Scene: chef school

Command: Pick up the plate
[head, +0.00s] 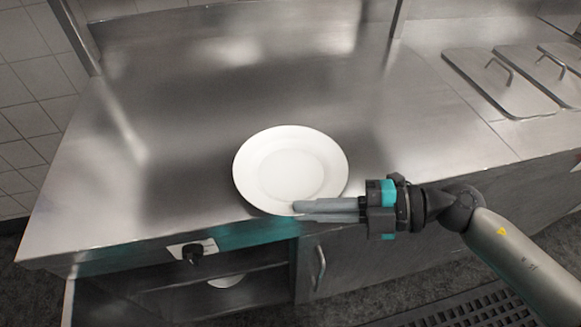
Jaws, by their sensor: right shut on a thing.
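A round white plate (290,168) with a wide rim is at the front edge of the steel counter, in the middle of the head view. My right gripper (298,211) comes in from the right, its grey fingers close together at the plate's front rim. It is shut on the plate, and the fingers hide a small part of the rim. I cannot tell whether the plate is lifted off the counter. My left gripper is not in view.
The steel counter (180,125) is clear around the plate. Steel lids with handles (499,82) are at the far right. Below the counter are a black knob (193,254), an open shelf with a white item (226,281), and a cupboard door with a handle (320,268).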

